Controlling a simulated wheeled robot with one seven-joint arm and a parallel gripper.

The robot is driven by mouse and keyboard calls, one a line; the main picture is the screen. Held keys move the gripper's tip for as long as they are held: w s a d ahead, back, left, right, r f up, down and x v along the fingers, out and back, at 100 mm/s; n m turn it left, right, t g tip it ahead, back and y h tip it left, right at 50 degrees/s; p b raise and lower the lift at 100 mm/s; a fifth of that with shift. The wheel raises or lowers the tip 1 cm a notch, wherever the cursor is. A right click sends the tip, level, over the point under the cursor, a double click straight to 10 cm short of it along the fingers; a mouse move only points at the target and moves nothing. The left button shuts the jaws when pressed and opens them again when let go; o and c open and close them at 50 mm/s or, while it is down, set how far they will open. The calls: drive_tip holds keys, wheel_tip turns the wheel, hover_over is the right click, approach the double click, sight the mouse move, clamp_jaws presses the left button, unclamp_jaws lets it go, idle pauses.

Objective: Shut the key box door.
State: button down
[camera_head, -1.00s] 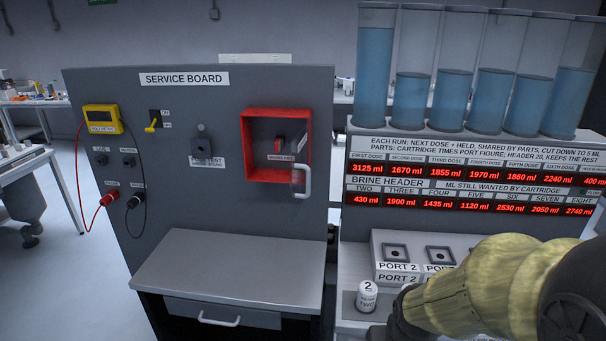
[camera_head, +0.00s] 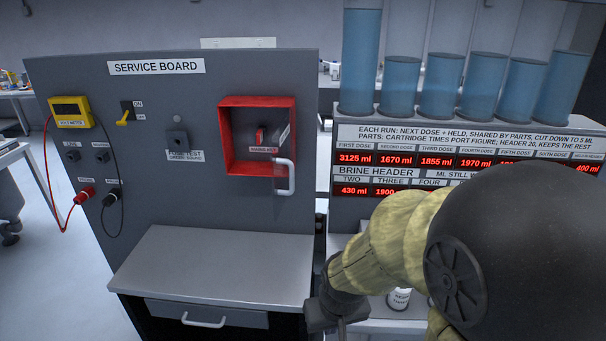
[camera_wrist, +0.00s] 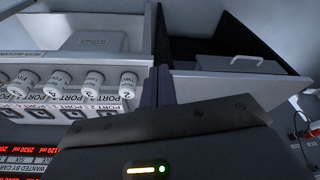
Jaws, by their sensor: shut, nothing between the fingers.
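The key box (camera_head: 226,140) is a red-framed recess on the grey service board, with a red key switch inside. Its door stands open at the right side, seen nearly edge-on, and carries a white bar handle (camera_head: 291,178). In the head view my gripper is low, right of the board's shelf and well below the door, apart from it. In the wrist view my gripper (camera_wrist: 158,85) is shut with nothing in it. The wrist view does not show the key box.
A metal shelf (camera_head: 215,265) with a drawer handle (camera_head: 205,321) juts out below the box. The brine header display (camera_head: 400,160) and several liquid tubes stand to the right. Several numbered cartridges (camera_wrist: 95,78) sit in a row under my arm. A voltmeter (camera_head: 70,112) hangs at left.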

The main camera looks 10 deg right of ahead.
sight(292, 163)
drive_tip(key=w+d+r+m+t+y+p, duration=0.1)
drive_tip(key=w+d+r+m+y+p, duration=0.1)
drive_tip(key=r, duration=0.8)
drive_tip(key=w+d+r+m+t+y+p, duration=0.1)
drive_tip(key=w+d+r+m+y+p, duration=0.1)
drive_tip(key=w+r, duration=0.5)
drive_tip(key=w+d+r+m+t+y+p, duration=0.1)
drive_tip(key=w+d+r+m+y+p, duration=0.2)
drive_tip(key=r, duration=0.9)
drive_tip(key=shift+w+d+r+y+p, duration=0.3)
drive_tip(key=shift+w+d+p, duration=0.25)
drive_tip(key=shift+w+d, duration=0.45)
drive_tip(key=shift+s, duration=0.1)
drive_tip(key=w+a+r+p+x, duration=0.1)
drive_tip(key=p+x, duration=0.3)
drive_tip(key=x, duration=0.9)
drive_tip(key=shift+a+r+p, duration=0.15)
drive_tip(key=shift+r+p, duration=0.2)
drive_tip(key=shift+r, duration=0.05)
